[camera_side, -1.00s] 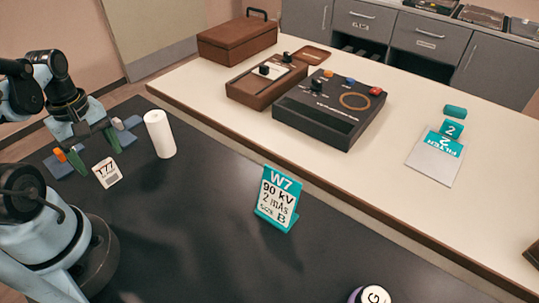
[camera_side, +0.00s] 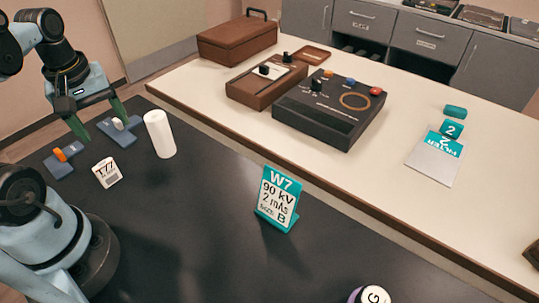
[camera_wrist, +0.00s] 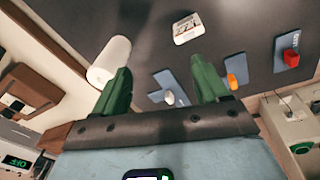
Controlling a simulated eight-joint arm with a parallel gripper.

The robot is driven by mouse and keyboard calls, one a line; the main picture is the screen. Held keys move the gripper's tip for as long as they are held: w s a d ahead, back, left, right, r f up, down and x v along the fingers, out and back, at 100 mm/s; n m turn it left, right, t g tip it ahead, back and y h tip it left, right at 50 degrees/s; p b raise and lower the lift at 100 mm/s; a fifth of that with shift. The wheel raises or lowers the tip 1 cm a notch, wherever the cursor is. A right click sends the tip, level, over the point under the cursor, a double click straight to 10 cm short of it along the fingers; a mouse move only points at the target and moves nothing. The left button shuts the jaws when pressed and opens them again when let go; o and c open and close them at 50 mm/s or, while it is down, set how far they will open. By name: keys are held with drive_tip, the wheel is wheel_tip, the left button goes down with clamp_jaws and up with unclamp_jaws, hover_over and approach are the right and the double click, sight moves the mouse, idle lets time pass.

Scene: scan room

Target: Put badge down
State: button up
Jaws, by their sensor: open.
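A small white badge with dark markings like 777 (camera_side: 107,172) rests on the dark table near my base. It also shows in the wrist view (camera_wrist: 187,28), beyond my fingers. My gripper (camera_side: 99,118) is raised above the table, behind the badge and apart from it. In the wrist view my green fingers (camera_wrist: 160,72) are spread wide, with nothing held between them.
Blue plates with an orange knob (camera_side: 60,155) and a white knob (camera_side: 118,124) lie near the badge. A white cylinder (camera_side: 160,134) stands to its right. A red-knobbed plate (camera_wrist: 291,58) shows in the wrist view. A teal W7 sign (camera_side: 278,199) stands mid-table.

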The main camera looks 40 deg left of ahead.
drive_tip(key=w+d+r+m+t, duration=0.1)
drive_tip(key=w+d+m+t, duration=0.4)
drive_tip(key=w+d+m, duration=0.5)
drive_tip(key=d+m, duration=0.1)
drive_tip(key=m, duration=0.3)
drive_tip(key=shift+w+t+h, duration=0.3)
drive_tip(key=shift+t+h, duration=0.1)
